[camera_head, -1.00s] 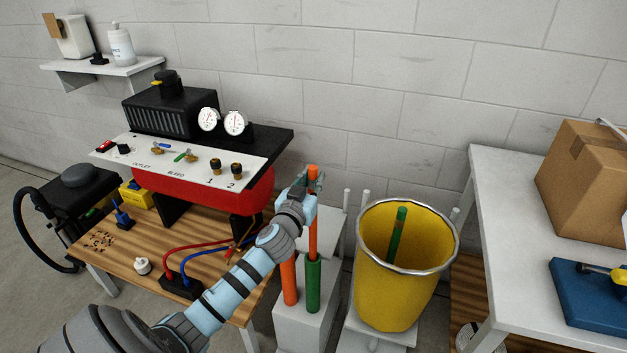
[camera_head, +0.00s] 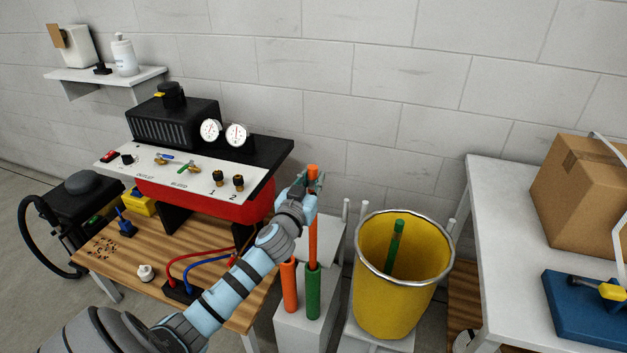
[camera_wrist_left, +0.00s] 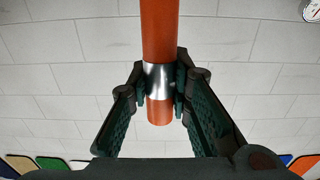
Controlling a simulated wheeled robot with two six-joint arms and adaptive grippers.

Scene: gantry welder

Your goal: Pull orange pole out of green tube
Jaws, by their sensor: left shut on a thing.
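The orange pole (camera_head: 313,240) stands upright, with its lower end inside the green tube (camera_head: 313,292), so that end is hidden. My left gripper (camera_head: 311,183) is shut on the pole near its top. In the left wrist view the gripper's dark fingers (camera_wrist_left: 160,82) press on both sides of a silver band on the orange pole (camera_wrist_left: 160,30). A thicker orange tube (camera_head: 289,286) stands just left of the green tube. My right gripper is not in view.
A yellow bucket (camera_head: 420,300) with a green pole (camera_head: 397,240) in it stands to the right. A wooden bench (camera_head: 120,262) with a red-and-black machine (camera_head: 205,200) is on the left. A white table (camera_head: 497,215) with a cardboard box (camera_head: 580,195) is far right.

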